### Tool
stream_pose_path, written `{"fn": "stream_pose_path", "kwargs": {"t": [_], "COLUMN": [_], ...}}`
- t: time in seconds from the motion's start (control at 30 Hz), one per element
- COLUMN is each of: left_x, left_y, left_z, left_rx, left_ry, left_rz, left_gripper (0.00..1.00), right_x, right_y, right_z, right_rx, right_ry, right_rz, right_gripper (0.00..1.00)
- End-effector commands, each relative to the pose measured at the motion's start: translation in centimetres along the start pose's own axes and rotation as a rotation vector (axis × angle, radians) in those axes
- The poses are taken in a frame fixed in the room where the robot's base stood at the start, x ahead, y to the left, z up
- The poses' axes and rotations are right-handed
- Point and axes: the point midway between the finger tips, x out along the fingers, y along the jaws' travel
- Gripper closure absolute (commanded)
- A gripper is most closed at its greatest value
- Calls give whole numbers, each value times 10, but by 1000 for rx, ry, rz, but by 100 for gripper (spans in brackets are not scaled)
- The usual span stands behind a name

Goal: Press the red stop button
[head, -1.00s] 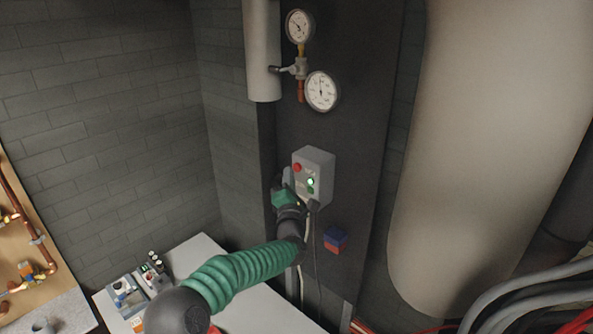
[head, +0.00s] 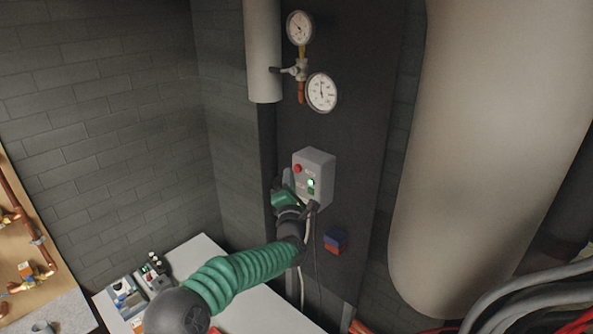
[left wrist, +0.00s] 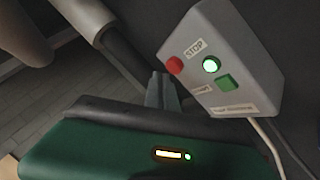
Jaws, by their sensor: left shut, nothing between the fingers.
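A grey control box (head: 319,176) is mounted on the dark panel. Its red stop button (head: 297,169) is at the upper left of its front face. The red button also shows in the left wrist view (left wrist: 174,65), beside the STOP label, a lit green lamp (left wrist: 211,65) and a green square button (left wrist: 227,82). My left gripper (head: 287,178) is shut and empty, just left of the box and slightly below the red button. In the left wrist view its fingers (left wrist: 160,78) point up, to the left of the red button and apart from it. My right gripper is not in view.
Two round gauges (head: 321,92) and a white pipe (head: 263,50) are above the box. A large beige tank (head: 480,150) stands at the right. A white table (head: 250,310) with small parts is below. Cables hang under the box.

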Motion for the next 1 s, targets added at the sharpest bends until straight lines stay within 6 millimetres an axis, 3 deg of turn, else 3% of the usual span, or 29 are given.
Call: {"fn": "stream_pose_path", "kwargs": {"t": [0.8,1.0], "left_x": [0,2], "left_y": [0,-3], "left_z": [0,1], "left_rx": [0,0], "left_ry": [0,0], "left_rz": [0,1], "left_gripper": [100,100], "right_x": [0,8], "right_y": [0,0], "right_z": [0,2], "right_rx": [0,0], "right_ry": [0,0], "right_rz": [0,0], "right_gripper": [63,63]}}
